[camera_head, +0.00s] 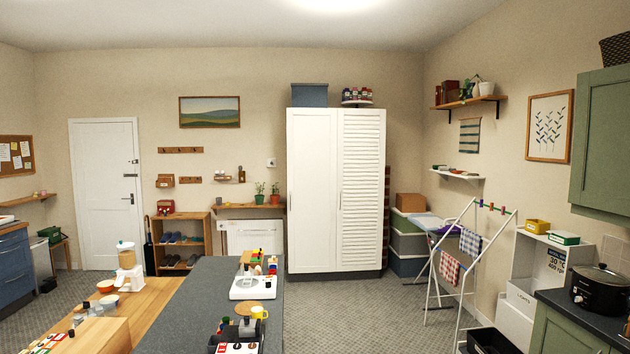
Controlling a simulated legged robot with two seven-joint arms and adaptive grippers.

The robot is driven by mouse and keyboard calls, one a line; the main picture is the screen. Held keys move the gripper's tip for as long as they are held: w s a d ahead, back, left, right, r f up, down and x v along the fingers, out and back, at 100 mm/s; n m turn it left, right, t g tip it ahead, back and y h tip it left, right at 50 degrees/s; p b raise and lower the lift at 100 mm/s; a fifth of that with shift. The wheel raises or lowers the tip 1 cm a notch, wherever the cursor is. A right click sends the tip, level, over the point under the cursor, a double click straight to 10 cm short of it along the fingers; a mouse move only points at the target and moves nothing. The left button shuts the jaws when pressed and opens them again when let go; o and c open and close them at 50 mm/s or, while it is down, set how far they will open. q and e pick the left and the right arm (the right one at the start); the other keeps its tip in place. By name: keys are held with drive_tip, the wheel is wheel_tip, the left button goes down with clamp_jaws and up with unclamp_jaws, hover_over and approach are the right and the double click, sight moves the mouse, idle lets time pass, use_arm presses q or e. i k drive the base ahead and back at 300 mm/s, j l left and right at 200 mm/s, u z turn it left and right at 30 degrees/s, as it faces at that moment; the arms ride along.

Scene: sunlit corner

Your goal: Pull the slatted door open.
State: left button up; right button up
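The slatted door (362,190) is the right-hand door of a tall white wardrobe (312,190) against the back wall. It is white with horizontal slats and looks shut, flush with the plain left door. A small dark upright handle (340,200) shows near its left edge. Neither of my grippers is in view, so nothing of mine is seen touching the door.
A dark grey counter (205,315) with toys and a yellow mug (259,312) stands in front, left of the wardrobe. A white drying rack (462,260) and stacked boxes (406,245) stand right of it. Grey carpet (350,315) before the wardrobe is clear.

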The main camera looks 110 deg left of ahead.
sight(361, 136)
drive_tip(key=u, duration=3.5)
drive_tip(key=i+l+z, duration=0.3)
drive_tip(key=i, duration=0.2)
drive_tip(key=i+z, duration=0.3)
drive_tip(key=i, duration=0.2)
drive_tip(key=i+u, duration=0.15)
drive_tip(key=i, duration=0.45)
drive_tip(key=i+l+u, duration=0.15)
drive_tip(key=i, duration=0.4)
drive_tip(key=i+l+u, duration=0.15)
drive_tip(key=i, duration=0.45)
drive_tip(key=i+j+u, duration=0.15)
drive_tip(key=i+u, duration=0.15)
drive_tip(key=i, duration=0.8)
drive_tip(key=i+l+u, duration=0.15)
drive_tip(key=i+u, duration=0.15)
drive_tip(key=i, duration=3)
